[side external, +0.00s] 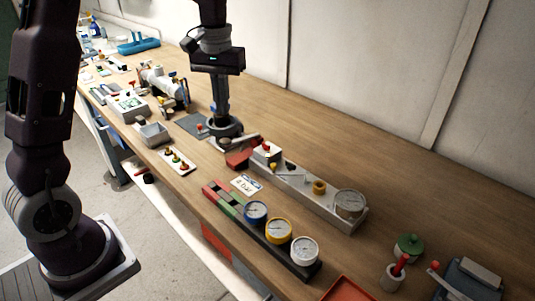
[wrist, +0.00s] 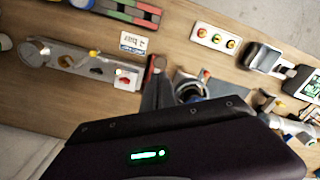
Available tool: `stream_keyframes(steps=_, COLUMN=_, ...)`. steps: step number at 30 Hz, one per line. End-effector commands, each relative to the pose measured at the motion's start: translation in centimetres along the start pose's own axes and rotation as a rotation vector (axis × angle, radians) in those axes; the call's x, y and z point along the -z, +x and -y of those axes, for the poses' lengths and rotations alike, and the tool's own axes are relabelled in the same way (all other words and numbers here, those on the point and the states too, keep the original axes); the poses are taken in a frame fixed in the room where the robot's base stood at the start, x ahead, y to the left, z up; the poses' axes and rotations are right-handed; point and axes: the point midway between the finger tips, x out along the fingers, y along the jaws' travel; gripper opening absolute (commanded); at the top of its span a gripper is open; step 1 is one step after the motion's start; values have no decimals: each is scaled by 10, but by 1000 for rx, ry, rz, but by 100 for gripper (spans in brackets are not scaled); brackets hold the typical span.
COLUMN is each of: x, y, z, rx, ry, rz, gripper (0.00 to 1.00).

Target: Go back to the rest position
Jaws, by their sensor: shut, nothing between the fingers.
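My gripper (side external: 221,108) points down over the middle of the wooden bench (side external: 330,160). Its fingers are together with nothing seen between them. In the side view it overlaps a dark round-based fixture (side external: 224,128); I cannot tell whether they touch. In the wrist view my gripper (wrist: 158,84) shows as dark fingers above its wide dark body, which hides the lower part of the picture. The round fixture (wrist: 189,90) shows beside the fingers, partly covered.
Near the gripper stand a grey rail with a gauge (side external: 350,203), a block with three coloured gauges (side external: 279,231), a plate of coloured buttons (side external: 177,161) and a grey bin (side external: 153,134). A red-handled tool in a cup (side external: 395,274) stands front right. The bench's back right is bare.

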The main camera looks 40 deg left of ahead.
Motion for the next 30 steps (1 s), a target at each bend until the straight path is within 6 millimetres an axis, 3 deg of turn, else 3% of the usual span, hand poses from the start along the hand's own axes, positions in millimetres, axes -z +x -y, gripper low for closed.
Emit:
stream_keyframes(steps=7, x=-1, y=-1, z=0, rx=-1, ry=1, rz=-1, gripper=0)
stream_keyframes(steps=10, x=-17, y=-17, z=-4, rx=-19, ry=30, rz=-31, gripper=0)
stream_keyframes(steps=13, x=-68, y=-52, z=-12, rx=-62, ry=121, rz=-115, gripper=0)
stream_keyframes(steps=15, x=-117, y=-71, z=-12, rx=-90, ry=209, rz=-191, gripper=0)
stream_keyframes(steps=18, x=-182, y=-80, z=-7, rx=-118, ry=329, rz=-300, gripper=0)
stream_keyframes(steps=21, x=-230, y=-72, z=3, rx=-127, ry=425, rz=-390, gripper=0)
stream_keyframes(steps=25, x=-261, y=-58, z=12, rx=-130, ry=495, rz=-463, gripper=0)
stream_keyframes(steps=30, x=-269, y=-52, z=15, rx=-128, ry=516, rz=-482, gripper=0)
